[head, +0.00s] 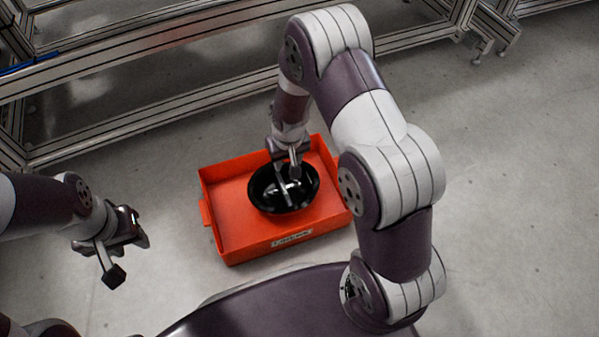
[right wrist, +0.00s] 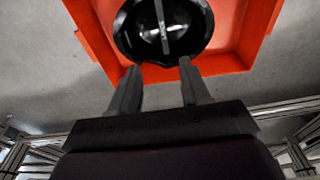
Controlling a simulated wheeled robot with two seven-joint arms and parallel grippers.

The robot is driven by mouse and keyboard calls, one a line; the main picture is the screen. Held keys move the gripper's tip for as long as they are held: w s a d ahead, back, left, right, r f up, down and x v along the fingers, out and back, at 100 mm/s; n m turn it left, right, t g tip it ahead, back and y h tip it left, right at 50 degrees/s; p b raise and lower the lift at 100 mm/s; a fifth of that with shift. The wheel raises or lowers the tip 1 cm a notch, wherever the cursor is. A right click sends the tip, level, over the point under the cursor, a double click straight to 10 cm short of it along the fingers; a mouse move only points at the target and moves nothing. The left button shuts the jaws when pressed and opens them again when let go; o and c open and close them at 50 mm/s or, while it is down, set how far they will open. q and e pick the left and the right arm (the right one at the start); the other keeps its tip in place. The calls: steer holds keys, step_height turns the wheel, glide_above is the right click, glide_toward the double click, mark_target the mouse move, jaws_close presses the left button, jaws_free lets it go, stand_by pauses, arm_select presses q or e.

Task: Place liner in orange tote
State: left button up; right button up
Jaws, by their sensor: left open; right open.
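The liner (head: 284,199) is a black, glossy bowl-like shell with a pale strip across its inside. It lies inside the orange tote (head: 230,236), towards the right half, with its hollow side up. My right gripper (head: 294,172) is open over the liner's far edge. In the right wrist view the right gripper's fingers (right wrist: 157,72) reach to the rim of the liner (right wrist: 185,45); whether they touch it I cannot tell. The orange tote (right wrist: 92,40) surrounds the liner there. My left gripper (head: 124,252) is open and empty, left of the tote over the floor.
The tote stands on a grey concrete floor (head: 510,200) with a label (head: 292,240) on its near wall. Metal profile frames (head: 150,100) run behind it at the back left. The floor on the right is clear.

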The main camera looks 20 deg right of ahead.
steer(key=s+r, duration=1.4)
steer(key=s, duration=0.1)
steer(key=shift+s+d+r, duration=0.2)
steer(key=shift+d+r, duration=0.1)
steer(key=shift+r, duration=0.05)
